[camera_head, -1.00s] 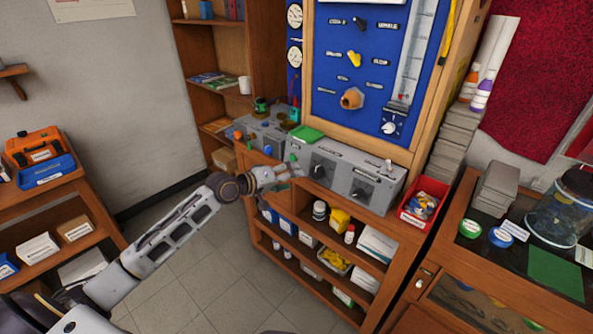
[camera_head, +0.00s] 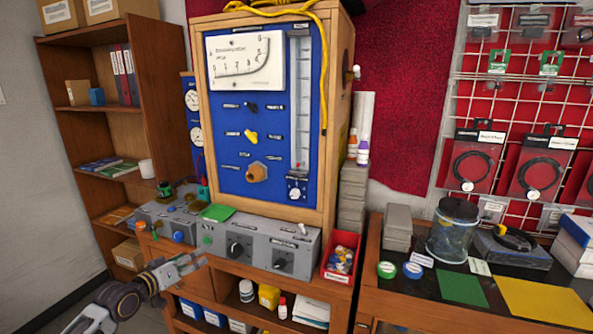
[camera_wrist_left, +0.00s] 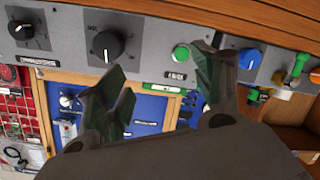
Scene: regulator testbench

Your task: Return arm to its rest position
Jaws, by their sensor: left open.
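My left gripper (camera_head: 188,264) is in the lower left of the head view, in front of the grey control panel (camera_head: 262,232). Its jaws are open and nothing is between them. In the left wrist view its two fingers (camera_wrist_left: 165,95) stand apart, with the panel's black knob (camera_wrist_left: 107,46) and green button (camera_wrist_left: 181,53) beyond them. Whether the fingers touch the panel cannot be told. My right gripper is in neither view.
The wooden testbench with its blue board (camera_head: 238,135) stands above the panel. A red bin (camera_head: 340,258) of small parts sits at the panel's right end. A shelf unit (camera_head: 105,130) is at left. A dark-topped table (camera_head: 420,292) with a jar (camera_head: 453,230) is at right.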

